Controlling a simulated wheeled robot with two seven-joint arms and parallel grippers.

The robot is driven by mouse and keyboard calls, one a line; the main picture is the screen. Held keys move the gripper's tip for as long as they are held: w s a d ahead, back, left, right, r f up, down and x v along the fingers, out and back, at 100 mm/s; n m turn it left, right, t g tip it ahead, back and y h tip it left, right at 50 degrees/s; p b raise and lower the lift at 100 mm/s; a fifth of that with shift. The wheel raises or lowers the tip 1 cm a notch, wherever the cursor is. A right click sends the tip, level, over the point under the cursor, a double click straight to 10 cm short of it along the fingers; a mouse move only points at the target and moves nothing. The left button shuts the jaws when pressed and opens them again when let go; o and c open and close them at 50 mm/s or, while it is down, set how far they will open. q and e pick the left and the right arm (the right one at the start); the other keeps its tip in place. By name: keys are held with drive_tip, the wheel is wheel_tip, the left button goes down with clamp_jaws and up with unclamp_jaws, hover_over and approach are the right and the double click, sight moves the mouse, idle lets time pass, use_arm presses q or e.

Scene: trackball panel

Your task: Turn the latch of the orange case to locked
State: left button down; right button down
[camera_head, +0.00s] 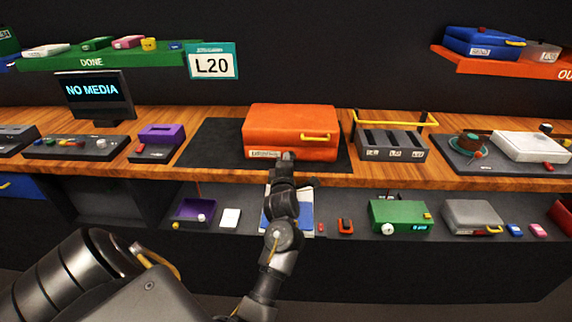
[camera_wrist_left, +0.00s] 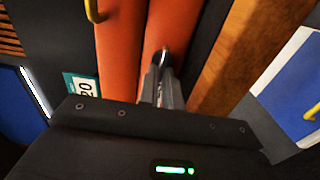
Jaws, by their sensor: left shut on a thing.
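The orange case (camera_head: 290,118) lies closed on a dark mat on the wooden counter. It has a yellow handle (camera_head: 318,136) and a white label (camera_head: 263,154) on its front. My left gripper (camera_head: 288,156) is at the lower front of the case, left of the handle. In the left wrist view the orange case (camera_wrist_left: 120,45) fills the top middle, and my left gripper (camera_wrist_left: 163,70) is shut on a small dark latch (camera_wrist_left: 164,52) on its front. The fingers hide most of the latch, so its turn position cannot be told. My right gripper is not in view.
A grey tray with a yellow bar (camera_head: 392,142) stands right of the case. A purple box (camera_head: 160,135) and a monitor (camera_head: 94,95) stand left. A lower shelf holds a green case (camera_head: 398,214) and a grey case (camera_head: 472,216). Bare mat (camera_head: 205,145) lies left of the case.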

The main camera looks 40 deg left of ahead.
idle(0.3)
use_arm(q)
drive_tip(key=c, duration=1.6)
unclamp_jaws()
